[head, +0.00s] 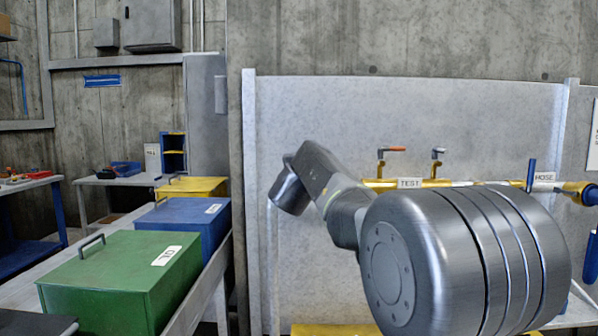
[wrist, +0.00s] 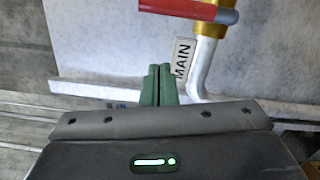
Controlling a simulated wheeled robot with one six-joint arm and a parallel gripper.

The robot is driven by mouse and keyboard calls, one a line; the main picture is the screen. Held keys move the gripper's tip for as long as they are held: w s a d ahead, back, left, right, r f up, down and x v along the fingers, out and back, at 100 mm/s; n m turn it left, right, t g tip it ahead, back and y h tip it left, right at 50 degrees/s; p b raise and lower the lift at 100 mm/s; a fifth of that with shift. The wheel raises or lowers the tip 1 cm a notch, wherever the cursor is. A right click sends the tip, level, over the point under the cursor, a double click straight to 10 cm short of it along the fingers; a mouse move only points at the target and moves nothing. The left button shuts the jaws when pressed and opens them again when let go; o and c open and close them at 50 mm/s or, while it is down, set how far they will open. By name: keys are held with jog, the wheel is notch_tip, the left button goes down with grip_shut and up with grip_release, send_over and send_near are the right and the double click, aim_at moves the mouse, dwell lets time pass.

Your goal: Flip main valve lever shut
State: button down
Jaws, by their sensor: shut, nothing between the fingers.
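In the wrist view a red lever (wrist: 187,8) with a grey edge lies at the top of the picture, crossing over a yellow pipe section (wrist: 212,27). A tag reading MAIN (wrist: 182,58) is beside the pipe, just below the lever. My gripper (wrist: 159,70) has its green fingers together and empty. The fingertips are below the lever in the picture and left of the tag, apart from the lever. In the head view my arm blocks the gripper, and I cannot make out the MAIN tag.
A yellow pipe (head: 440,183) runs along the grey panel, with an orange-handled lever (head: 392,149) above the TEST tag (head: 410,183). An upright blue lever (head: 531,174) stands by the HOSE tag (head: 544,176). Green (head: 115,280) and blue (head: 185,225) bins stand left.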

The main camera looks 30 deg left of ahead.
jog(key=b+v, duration=0.1)
jog(key=v, duration=0.8)
jog(key=shift+s+d, duration=0.25)
jog(key=shift+d, duration=0.1)
jog(key=shift+w, duration=0.1)
